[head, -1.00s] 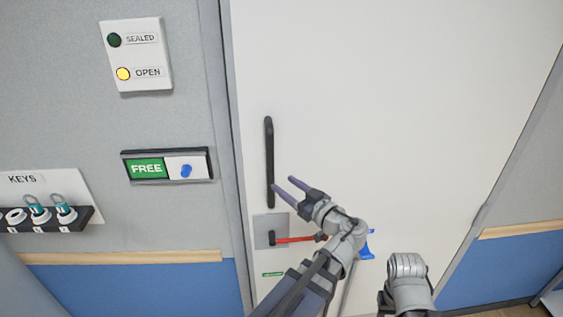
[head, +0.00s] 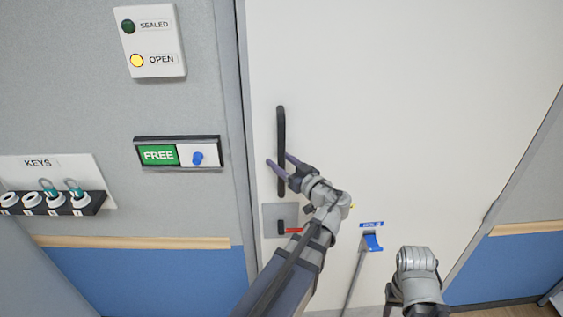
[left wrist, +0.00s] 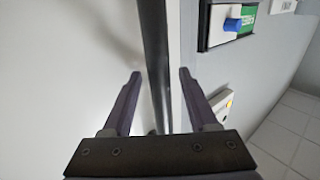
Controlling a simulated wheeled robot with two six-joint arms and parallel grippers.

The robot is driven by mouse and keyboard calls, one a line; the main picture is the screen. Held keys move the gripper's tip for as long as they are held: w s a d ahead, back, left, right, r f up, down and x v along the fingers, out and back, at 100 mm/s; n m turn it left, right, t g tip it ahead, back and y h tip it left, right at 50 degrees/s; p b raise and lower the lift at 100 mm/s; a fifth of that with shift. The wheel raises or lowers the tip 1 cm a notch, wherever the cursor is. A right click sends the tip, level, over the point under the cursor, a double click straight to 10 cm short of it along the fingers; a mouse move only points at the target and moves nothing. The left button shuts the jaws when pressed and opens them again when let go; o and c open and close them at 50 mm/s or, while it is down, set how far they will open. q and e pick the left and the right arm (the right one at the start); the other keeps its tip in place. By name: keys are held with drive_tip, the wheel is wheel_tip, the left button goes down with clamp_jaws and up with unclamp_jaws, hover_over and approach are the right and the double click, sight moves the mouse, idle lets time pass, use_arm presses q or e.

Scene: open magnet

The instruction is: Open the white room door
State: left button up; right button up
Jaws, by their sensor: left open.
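The white door (head: 400,110) fills the middle and right of the head view and looks shut in its frame. A black vertical bar handle (head: 281,130) is on its left side. Below it is a grey plate (head: 270,212) with a red lever (head: 293,230), partly hidden by my left arm. My left gripper (head: 277,161) is open, with its fingers at the lower part of the bar handle. In the left wrist view the handle (left wrist: 154,50) runs between the open fingers (left wrist: 160,75), and I see no finger pressing on it. My right gripper (head: 392,292) is low right, its jaw state unclear.
Left of the door are a sign panel with a lit OPEN lamp (head: 137,61), a green FREE slider (head: 178,154) and a key rack (head: 55,203). The door's right half is clear.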

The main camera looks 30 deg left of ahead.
use_arm(q)
clamp_jaws()
idle(0.4)
idle(0.9)
